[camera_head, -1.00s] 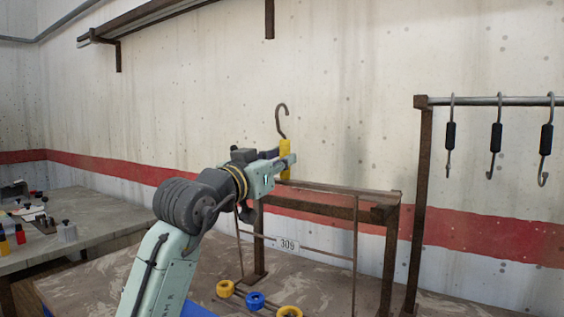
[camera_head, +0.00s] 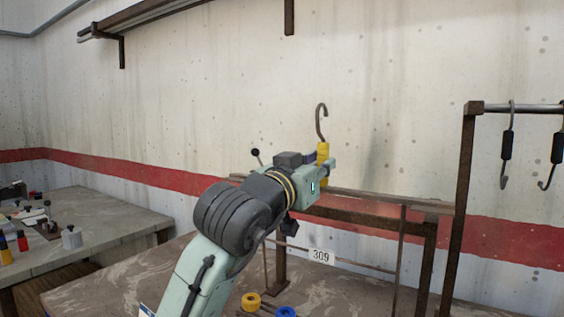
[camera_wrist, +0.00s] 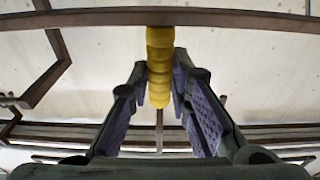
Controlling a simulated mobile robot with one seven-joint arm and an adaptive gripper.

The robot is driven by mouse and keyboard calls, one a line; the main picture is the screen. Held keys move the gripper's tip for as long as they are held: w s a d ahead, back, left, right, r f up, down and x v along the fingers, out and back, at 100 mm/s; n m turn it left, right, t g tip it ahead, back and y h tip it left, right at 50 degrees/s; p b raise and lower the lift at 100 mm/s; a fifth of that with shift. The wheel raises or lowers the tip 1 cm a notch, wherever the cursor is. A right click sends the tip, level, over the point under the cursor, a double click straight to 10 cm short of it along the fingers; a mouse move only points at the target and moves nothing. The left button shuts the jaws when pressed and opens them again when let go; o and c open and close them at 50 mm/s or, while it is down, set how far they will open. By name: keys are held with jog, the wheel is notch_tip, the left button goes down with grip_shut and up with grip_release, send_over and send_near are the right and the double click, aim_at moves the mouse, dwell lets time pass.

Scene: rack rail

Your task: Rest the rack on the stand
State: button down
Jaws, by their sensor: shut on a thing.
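The rack is a thin brown wire frame (camera_head: 402,250) with a top bar, a hook (camera_head: 320,118), a yellow grip and a white label reading 309 (camera_head: 321,256). My gripper (camera_head: 323,168) is shut on the yellow grip, which also shows between my padded fingers in the wrist view (camera_wrist: 160,75). The rack hangs upright. A yellow ring (camera_head: 251,300) and a blue ring (camera_head: 286,312) show at its bottom. The stand (camera_head: 425,265) is a brown frame on the table. The rack's top bar appears just above the stand's top beam; I cannot tell whether they touch.
A rail post (camera_head: 462,200) rises right of the stand, with black-gripped hooks (camera_head: 507,145) hanging from its rail. A side table (camera_head: 90,225) with small items stands at left. A wall shelf (camera_head: 150,15) is above. The main table's left part (camera_head: 120,280) is clear.

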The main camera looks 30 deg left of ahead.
jog(key=shift+s+r, duration=0.1)
jog(key=shift+r, duration=0.05)
jog(key=w+f, duration=0.2)
jog(key=w, duration=0.6)
jog(key=shift+d+f, duration=0.15)
dwell(1.6)
jog(key=shift+w+f+b, duration=0.1)
jog(key=shift+f+b, duration=0.2)
jog(key=shift+f, duration=0.05)
dwell(0.6)
jog(key=c, duration=1.7)
grip_release()
jog(key=o, duration=0.6)
jog(key=shift+f, duration=0.15)
